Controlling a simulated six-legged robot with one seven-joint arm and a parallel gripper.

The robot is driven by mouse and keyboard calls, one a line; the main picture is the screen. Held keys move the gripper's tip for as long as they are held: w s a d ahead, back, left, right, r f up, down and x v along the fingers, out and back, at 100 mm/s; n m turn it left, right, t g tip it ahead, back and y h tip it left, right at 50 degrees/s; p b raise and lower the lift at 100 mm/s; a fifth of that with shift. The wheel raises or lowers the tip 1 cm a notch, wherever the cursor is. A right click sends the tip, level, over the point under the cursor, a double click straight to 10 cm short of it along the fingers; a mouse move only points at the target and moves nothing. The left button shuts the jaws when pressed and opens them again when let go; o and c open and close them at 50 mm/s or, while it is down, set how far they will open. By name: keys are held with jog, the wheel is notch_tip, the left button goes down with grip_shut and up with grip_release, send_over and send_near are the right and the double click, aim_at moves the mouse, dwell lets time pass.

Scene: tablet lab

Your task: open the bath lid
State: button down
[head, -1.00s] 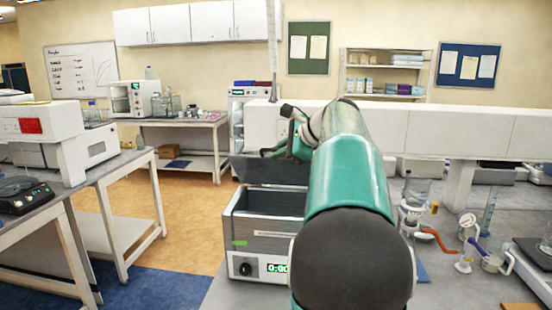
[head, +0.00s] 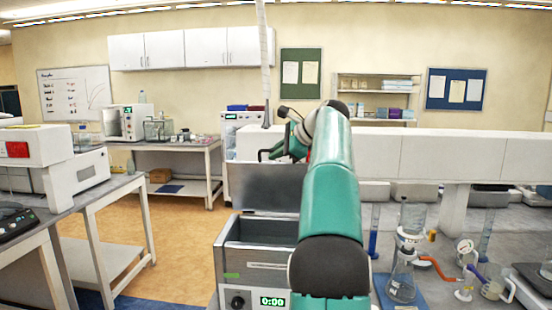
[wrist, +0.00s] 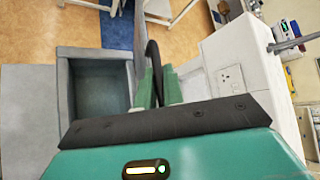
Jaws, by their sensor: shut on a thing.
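The bath is a grey metal box with a dial and a green "0:00" display (head: 238,272) in the head view. Its open, empty-looking basin shows in the wrist view (wrist: 100,85). The grey bath lid (head: 262,188) stands raised at the back edge, about upright. In the wrist view the lid (wrist: 138,40) shows nearly edge-on beside the basin. My gripper (head: 275,152) is at the lid's top, shut on its dark curved handle (wrist: 153,58). The green fingers (wrist: 158,92) lie on both sides of the handle. My arm covers the bath's right side in the head view.
A long white bench unit (head: 440,158) runs behind the bath. Glassware, including a flask (head: 402,285), stands to the right. A side bench (head: 85,195) is at left, with open floor (head: 175,240) between. A thin pale column (head: 262,60) rises behind my gripper.

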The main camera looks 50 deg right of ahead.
jog(key=shift+w+d+r, duration=0.15)
jog(key=shift+w+d, duration=0.1)
jog(key=shift+d, duration=0.15)
jog(key=c, duration=1.5)
grip_release()
jog(key=v, duration=1.3)
jog(key=shift+s+r, duration=0.25)
jog(key=shift+s, duration=0.05)
